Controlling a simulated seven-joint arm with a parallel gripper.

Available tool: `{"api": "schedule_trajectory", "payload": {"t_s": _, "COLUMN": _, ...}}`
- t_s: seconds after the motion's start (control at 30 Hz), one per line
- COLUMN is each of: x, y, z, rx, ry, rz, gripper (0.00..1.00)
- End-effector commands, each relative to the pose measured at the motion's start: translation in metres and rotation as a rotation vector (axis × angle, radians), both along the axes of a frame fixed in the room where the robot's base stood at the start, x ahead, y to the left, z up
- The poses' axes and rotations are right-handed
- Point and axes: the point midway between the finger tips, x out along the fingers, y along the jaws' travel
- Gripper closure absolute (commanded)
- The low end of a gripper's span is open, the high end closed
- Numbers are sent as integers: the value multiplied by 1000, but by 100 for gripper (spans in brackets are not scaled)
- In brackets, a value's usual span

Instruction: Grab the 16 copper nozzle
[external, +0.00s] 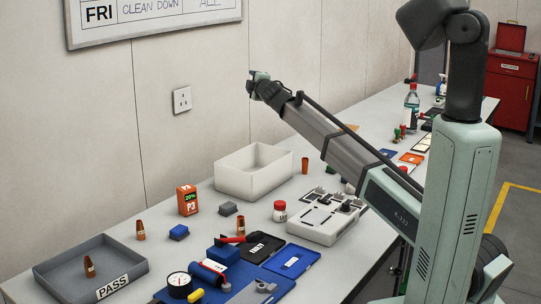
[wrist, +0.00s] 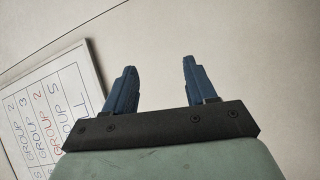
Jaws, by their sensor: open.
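Several small copper nozzles stand upright on the bench. One nozzle (external: 140,231) is behind the grey PASS tray, another nozzle (external: 89,267) is inside that tray (external: 120,288), and a third nozzle (external: 305,166) stands right of the white bin. Any number marks on them are too small to read, so I cannot tell which is the 16. My gripper (external: 258,78) is raised high above the bench near the wall, far from all the nozzles. In the wrist view its two blue fingers (wrist: 157,85) are apart with nothing between them. No nozzle shows in the wrist view.
A white bin (external: 232,187), an orange P3 box (external: 187,200), a blue mat (external: 262,273), a gauge (external: 179,284) and a grey device (external: 318,228) crowd the bench. The wrist view shows wall and a whiteboard (wrist: 45,105). Air around my gripper is clear.

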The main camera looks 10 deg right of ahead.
Motion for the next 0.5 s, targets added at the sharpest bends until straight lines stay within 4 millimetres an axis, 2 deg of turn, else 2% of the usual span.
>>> {"api": "schedule_trajectory", "payload": {"t_s": 0.03, "x": -7, "y": 29, "z": -11, "rx": 47, "ry": 72, "rz": 0, "gripper": 44}}
{"api": "schedule_trajectory", "payload": {"t_s": 0.17, "x": -36, "y": 91, "z": -43, "rx": 158, "ry": 277, "rz": -15, "gripper": 44}}
{"api": "schedule_trajectory", "payload": {"t_s": 0.27, "x": -67, "y": 139, "z": -69, "rx": 223, "ry": 442, "rz": -28, "gripper": 44}}
{"api": "schedule_trajectory", "payload": {"t_s": 0.37, "x": -106, "y": 187, "z": -94, "rx": 271, "ry": 610, "rz": -43, "gripper": 44}}
{"api": "schedule_trajectory", "payload": {"t_s": 0.5, "x": -173, "y": 251, "z": -125, "rx": 299, "ry": 850, "rz": -70, "gripper": 44}}
